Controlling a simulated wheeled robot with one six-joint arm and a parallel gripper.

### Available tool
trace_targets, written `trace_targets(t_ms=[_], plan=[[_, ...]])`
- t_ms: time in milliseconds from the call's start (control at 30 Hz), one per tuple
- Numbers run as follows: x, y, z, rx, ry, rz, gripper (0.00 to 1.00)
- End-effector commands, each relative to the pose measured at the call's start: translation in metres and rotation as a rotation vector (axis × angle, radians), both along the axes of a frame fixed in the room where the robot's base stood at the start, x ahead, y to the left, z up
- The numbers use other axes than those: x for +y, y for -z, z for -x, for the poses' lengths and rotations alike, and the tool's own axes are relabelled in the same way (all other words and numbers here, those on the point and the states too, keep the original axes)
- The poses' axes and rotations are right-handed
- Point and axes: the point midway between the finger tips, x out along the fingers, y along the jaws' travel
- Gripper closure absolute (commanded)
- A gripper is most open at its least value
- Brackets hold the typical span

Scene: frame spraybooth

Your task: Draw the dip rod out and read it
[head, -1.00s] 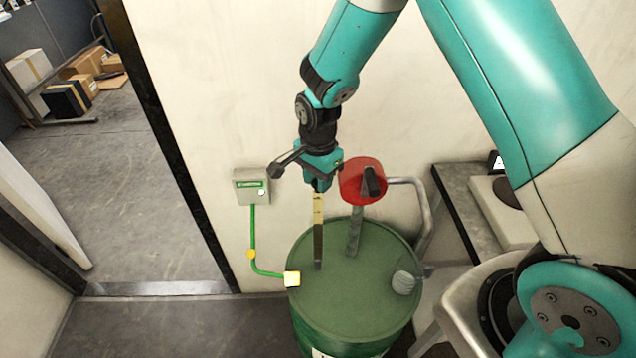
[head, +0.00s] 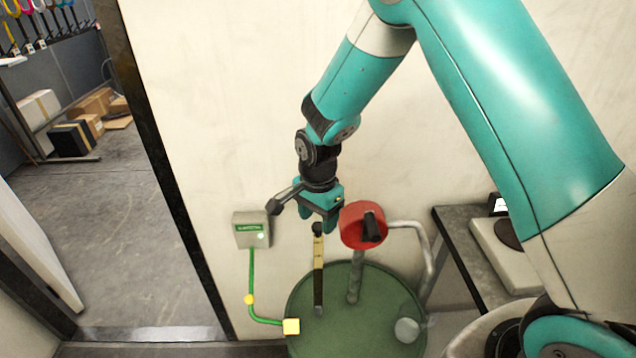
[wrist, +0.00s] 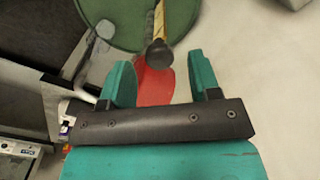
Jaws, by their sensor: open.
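The dip rod (head: 318,275) stands upright out of the top of the green drum (head: 385,300). It has a black knob, a pale yellow band below it and a dark lower part; its lower end meets the drum lid. My gripper (head: 318,218) is open and empty just above the knob. In the wrist view, the rod (wrist: 160,20) points toward me, with its knob (wrist: 159,53) just beyond the gap between my open fingers (wrist: 160,78). I see no contact between fingers and knob.
A red pump head (head: 358,226) with a black handle and bent grey pipe stands close right of the rod. A grey box (head: 250,229) on the wall has a green line to the drum. A bench (head: 462,250) is at right, a doorway at left.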

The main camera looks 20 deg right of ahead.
Motion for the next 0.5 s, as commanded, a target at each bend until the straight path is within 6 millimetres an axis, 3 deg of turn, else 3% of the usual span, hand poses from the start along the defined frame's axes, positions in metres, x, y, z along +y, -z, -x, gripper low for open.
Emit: trace_targets(t_ms=[500], plan=[[0.0, -0.124, -0.001, -0.007, 0.0, -0.001, 0.43]])
